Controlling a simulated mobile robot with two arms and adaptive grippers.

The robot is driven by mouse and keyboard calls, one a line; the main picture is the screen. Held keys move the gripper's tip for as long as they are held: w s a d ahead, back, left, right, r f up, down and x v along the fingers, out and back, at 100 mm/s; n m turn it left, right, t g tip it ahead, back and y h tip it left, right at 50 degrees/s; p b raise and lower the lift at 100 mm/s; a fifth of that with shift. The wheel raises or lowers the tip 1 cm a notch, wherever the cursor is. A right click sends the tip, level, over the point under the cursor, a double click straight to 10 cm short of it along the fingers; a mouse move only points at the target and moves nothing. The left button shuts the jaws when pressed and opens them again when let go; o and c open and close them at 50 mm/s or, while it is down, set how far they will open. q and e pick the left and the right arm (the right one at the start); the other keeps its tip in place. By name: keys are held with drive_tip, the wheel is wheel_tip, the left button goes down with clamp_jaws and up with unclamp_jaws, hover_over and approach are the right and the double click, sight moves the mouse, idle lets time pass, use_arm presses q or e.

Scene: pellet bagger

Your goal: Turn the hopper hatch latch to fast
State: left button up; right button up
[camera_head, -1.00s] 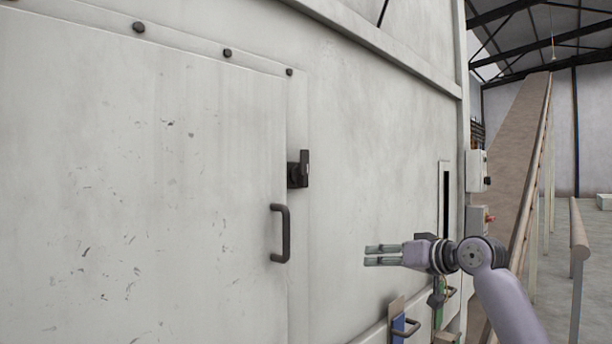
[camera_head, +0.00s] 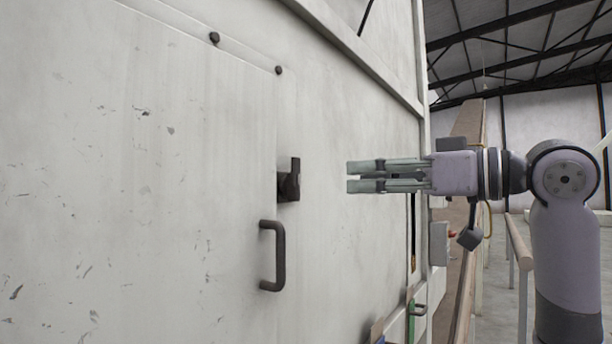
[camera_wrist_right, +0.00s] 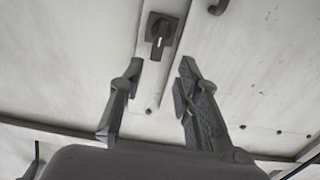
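The hopper hatch latch (camera_head: 289,181) is a dark knob with an upright grip, at the right edge of the pale hatch panel (camera_head: 150,190). My right gripper (camera_head: 350,177) is to the right of the latch at about its height, with its fingers pointing left and a visible gap to the latch. In the right wrist view the latch (camera_wrist_right: 161,35) lies beyond the fingertips, roughly between them. The right gripper's fingers (camera_wrist_right: 160,64) are apart there, with nothing between them. My left gripper is in neither view.
A dark pull handle (camera_head: 277,256) stands out from the hatch just below the latch. Bolt heads (camera_head: 214,38) line the upper edge. A control box (camera_head: 439,243), a rail (camera_head: 518,240) and a sloping conveyor (camera_head: 467,125) are to the right.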

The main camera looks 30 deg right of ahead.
sight(299, 180)
drive_tip(key=p+x, duration=0.2)
drive_tip(key=x, duration=0.8)
drive_tip(key=shift+r, duration=0.1)
drive_tip(key=shift+w+a, duration=0.25)
drive_tip(key=shift+w, duration=0.35)
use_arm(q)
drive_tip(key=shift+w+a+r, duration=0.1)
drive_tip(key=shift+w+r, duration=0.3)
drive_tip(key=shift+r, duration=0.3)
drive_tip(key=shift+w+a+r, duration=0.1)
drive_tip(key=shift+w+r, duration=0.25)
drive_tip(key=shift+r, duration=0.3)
use_arm(e)
clamp_jaws()
